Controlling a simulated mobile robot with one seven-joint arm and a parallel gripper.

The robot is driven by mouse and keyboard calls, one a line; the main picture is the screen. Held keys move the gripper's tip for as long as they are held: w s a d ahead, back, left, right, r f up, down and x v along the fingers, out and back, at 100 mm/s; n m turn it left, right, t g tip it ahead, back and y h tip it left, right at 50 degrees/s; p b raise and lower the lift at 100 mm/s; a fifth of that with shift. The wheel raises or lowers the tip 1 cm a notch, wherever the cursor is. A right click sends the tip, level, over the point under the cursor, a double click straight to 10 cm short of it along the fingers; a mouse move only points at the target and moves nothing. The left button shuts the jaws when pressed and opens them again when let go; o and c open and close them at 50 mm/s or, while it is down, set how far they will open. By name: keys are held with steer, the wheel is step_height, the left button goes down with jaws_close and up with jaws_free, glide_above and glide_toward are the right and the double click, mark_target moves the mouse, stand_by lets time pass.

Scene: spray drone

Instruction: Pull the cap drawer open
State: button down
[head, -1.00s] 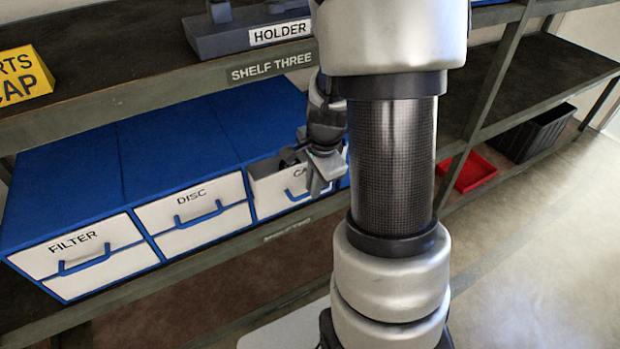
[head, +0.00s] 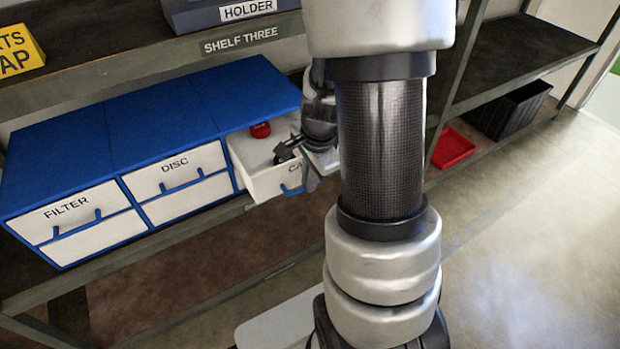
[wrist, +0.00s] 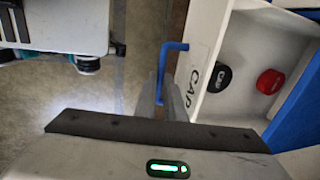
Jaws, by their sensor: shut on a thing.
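The cap drawer (head: 262,180) is white with a blue handle and stands well out of the blue cabinet in the head view. In the wrist view the drawer (wrist: 214,47) shows its CAP label, with a black cap (wrist: 218,78) and a red cap (wrist: 270,81) lying inside. The red cap also shows in the head view (head: 260,130). My gripper (wrist: 164,88) is shut on the blue drawer handle (wrist: 166,62), in front of the drawer face. In the head view my arm hides part of the drawer front.
The blue cabinet (head: 100,125) also has closed FILTER (head: 68,212) and DISC (head: 175,171) drawers. Shelf three (head: 130,77) runs above it. A red tray (head: 452,147) and a black bin (head: 512,108) sit at right. The floor before the shelf is open.

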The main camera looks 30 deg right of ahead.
steer(key=c, duration=1.8)
jaws_free()
steer(key=shift+c, duration=0.2)
steer(key=s+r+p, duration=0.3)
steer(key=r+p, duration=0.3)
steer(key=r, duration=1.1)
steer(key=shift+s, duration=0.15)
steer(key=shift+r, duration=0.1)
steer(key=s+a+r+n+t, duration=0.4)
steer(key=s+a+r+n, duration=0.5)
steer(key=a+r+n, duration=0.65)
step_height(320, 180, up, 12)
steer(key=d+n+p, duration=0.2)
steer(key=p, duration=1.2)
steer(key=shift+d+f+g+p, duration=0.15)
steer(key=shift+d+g+p, duration=0.15)
steer(key=shift+d+p, duration=0.1)
